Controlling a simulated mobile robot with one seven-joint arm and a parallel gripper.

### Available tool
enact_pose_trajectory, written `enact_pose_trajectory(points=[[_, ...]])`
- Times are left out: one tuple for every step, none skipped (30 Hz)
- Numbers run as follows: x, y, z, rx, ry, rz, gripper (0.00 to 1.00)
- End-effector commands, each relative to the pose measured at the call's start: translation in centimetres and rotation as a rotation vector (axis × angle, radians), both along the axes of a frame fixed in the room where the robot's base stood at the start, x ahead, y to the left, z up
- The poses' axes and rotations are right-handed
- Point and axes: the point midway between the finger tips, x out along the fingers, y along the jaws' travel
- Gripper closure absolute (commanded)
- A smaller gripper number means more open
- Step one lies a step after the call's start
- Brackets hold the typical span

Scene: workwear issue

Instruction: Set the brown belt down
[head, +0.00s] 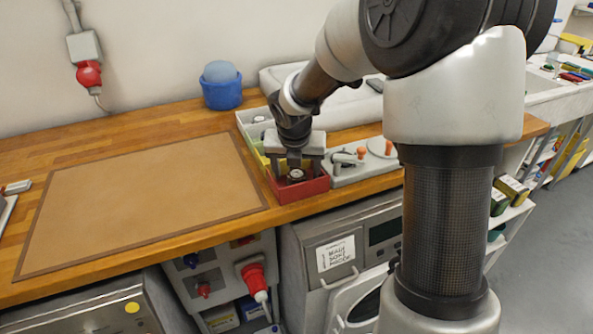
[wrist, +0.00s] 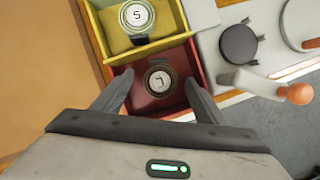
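A red bin (head: 309,189) sits at the front edge of the wooden counter, also in the wrist view (wrist: 139,101). In it lies a small item with a round numbered face (wrist: 159,81), a brownish rim and a dark strap; it also shows in the head view (head: 296,175). I cannot tell for sure whether this is the brown belt; no other belt is clear. My gripper (head: 296,170) points down over the red bin. In the wrist view its fingers (wrist: 159,78) are spread to either side of the item, with visible gaps, and hold nothing.
A grey tray (head: 362,169) with orange-knobbed parts stands to the right. A brown mat (head: 145,200) lies bare at left. A blue tub (head: 221,91) stands behind.

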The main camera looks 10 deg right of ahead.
Motion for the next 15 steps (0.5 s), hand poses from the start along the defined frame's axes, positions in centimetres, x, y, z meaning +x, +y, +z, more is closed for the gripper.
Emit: enact_pose_trajectory(points=[[0.0,0.0,0.0,0.0,0.0,0.0,0.34],[0.0,0.0,0.0,0.0,0.0,0.0,0.34],[0.0,0.0,0.1,0.0,0.0,0.0,0.34],[0.0,0.0,0.1,0.0,-0.001,0.0,0.34],[0.0,0.0,0.3,0.0,-0.001,-0.001,0.34],[0.0,0.0,0.6,0.0,-0.001,-0.001,0.34],[-0.1,0.0,1.0,0.0,-0.001,-0.001,0.34],[-0.3,0.0,1.3,0.0,-0.001,-0.001,0.34],[-0.5,0.1,2.0,-0.001,-0.003,-0.001,0.34],[-0.7,0.1,2.6,-0.001,-0.003,0.0,0.34],[-0.9,0.2,3.1,0.0,-0.003,-0.001,0.34],[-1.2,0.3,4.0,-0.001,-0.004,-0.001,0.34],[-1.5,0.3,4.6,-0.001,-0.003,-0.002,0.34],[-1.7,0.4,5.3,-0.002,-0.004,-0.001,0.34],[-2.1,0.6,6.1,-0.001,-0.004,-0.001,0.34]])
